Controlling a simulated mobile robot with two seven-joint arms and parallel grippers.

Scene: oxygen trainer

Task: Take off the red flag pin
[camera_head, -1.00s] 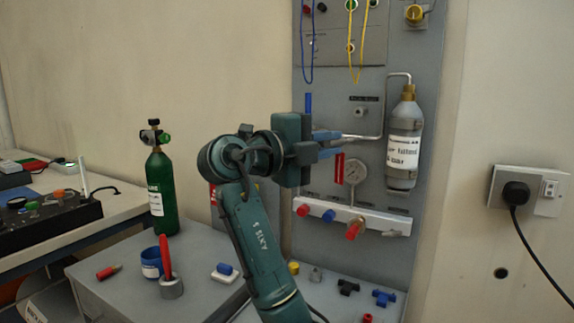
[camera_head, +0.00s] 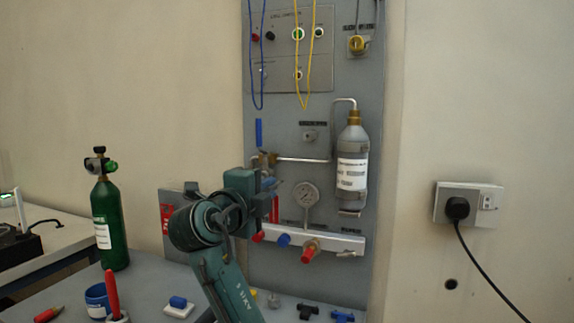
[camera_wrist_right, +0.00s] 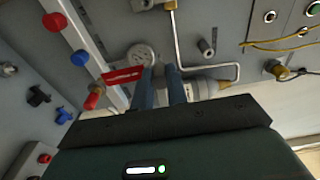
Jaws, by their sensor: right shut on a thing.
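The red flag pin shows in the head view as a narrow red strip (camera_head: 275,208) just below the fingers of my right gripper (camera_head: 274,184). In the right wrist view its red flag (camera_wrist_right: 123,76) with pale lettering sticks out to the left of the two blue fingers (camera_wrist_right: 160,82). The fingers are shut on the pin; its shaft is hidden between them. The flag shows in front of the panel near the round gauge (camera_head: 306,195), and I cannot tell its distance from the panel. My left gripper is not in view.
The grey panel (camera_head: 295,270) carries a white manifold (camera_head: 345,242) with red and blue knobs, a grey bottle (camera_head: 352,160) and a metal pipe (camera_head: 303,160). A green cylinder (camera_head: 110,222) stands on the bench at left. Yellow and blue cables hang above.

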